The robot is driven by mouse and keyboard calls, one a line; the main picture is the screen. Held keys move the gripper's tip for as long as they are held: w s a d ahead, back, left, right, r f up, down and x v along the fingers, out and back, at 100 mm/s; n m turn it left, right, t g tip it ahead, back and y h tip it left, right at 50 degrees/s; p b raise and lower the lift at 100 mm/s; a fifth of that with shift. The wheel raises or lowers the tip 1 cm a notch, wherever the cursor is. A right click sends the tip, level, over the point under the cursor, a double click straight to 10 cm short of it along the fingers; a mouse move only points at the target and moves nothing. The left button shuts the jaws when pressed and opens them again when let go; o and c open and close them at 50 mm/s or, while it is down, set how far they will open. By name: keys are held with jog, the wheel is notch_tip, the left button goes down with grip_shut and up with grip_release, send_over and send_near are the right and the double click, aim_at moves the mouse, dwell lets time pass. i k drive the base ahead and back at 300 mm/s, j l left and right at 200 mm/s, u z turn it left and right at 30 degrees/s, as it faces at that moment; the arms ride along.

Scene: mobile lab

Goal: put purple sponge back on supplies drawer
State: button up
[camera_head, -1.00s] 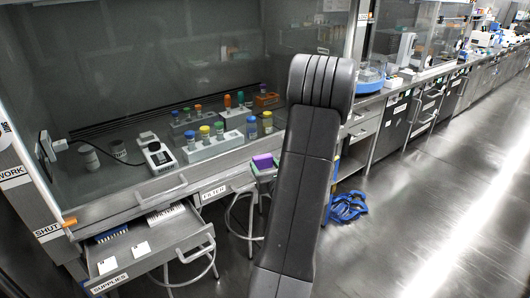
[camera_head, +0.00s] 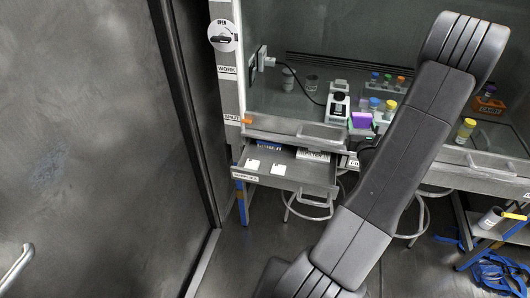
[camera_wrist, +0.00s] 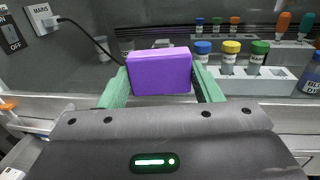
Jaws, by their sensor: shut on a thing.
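The purple sponge (camera_wrist: 160,76) is held between the green fingers of my gripper (camera_wrist: 160,62) in the wrist view. In the head view the sponge (camera_head: 361,119) shows in front of the hood, just left of my arm; most of my gripper is hidden or too small to make out there. The supplies drawer (camera_head: 318,174) stands pulled open under the hood, left of and below the sponge in the picture. In it lie two white square items (camera_head: 253,164), a blue item (camera_head: 268,145) and a white rack-like item (camera_head: 313,155) at the back. Free drawer floor shows between them.
The hood bench holds a small white device (camera_head: 339,105) and racks of coloured-cap bottles (camera_head: 380,104). A stool (camera_head: 310,208) stands below the drawer. A dark wall panel (camera_head: 90,140) is at the left. Blue straps (camera_head: 500,272) lie at lower right. Floor is clear between.

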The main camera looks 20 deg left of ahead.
aim_at(274, 157)
jog(key=l+u, duration=0.2)
jog(key=u, duration=0.2)
jog(key=i+l+u, duration=0.1)
jog(key=u, duration=0.25)
jog(key=l+u, duration=0.4)
jog(key=i+j, duration=0.05)
jog(key=j, duration=0.05)
